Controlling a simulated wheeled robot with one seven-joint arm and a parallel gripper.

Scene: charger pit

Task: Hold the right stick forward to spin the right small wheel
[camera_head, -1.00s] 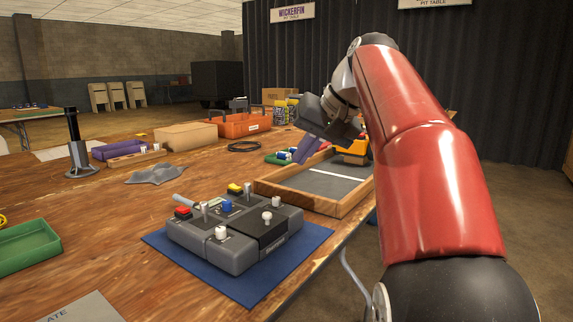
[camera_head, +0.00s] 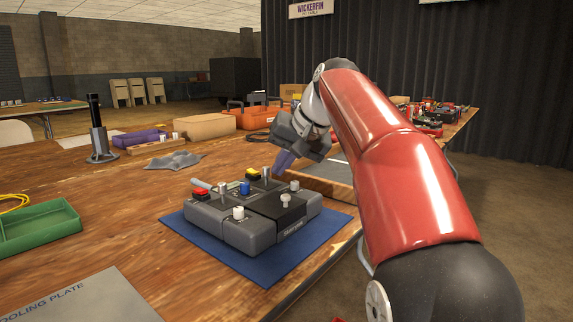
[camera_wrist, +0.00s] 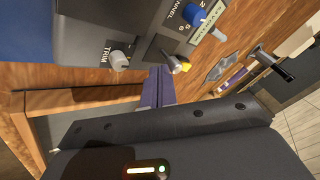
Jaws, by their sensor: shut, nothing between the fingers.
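A grey control box (camera_head: 240,230) with knobs, buttons and two upright metal sticks lies on a blue mat (camera_head: 318,238). I cannot make out the small wheel.
A wooden-framed tray (camera_head: 328,189) stands behind the box, partly hidden by my arm. A green bin (camera_head: 40,228) and a grey plate (camera_head: 85,300) are at left.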

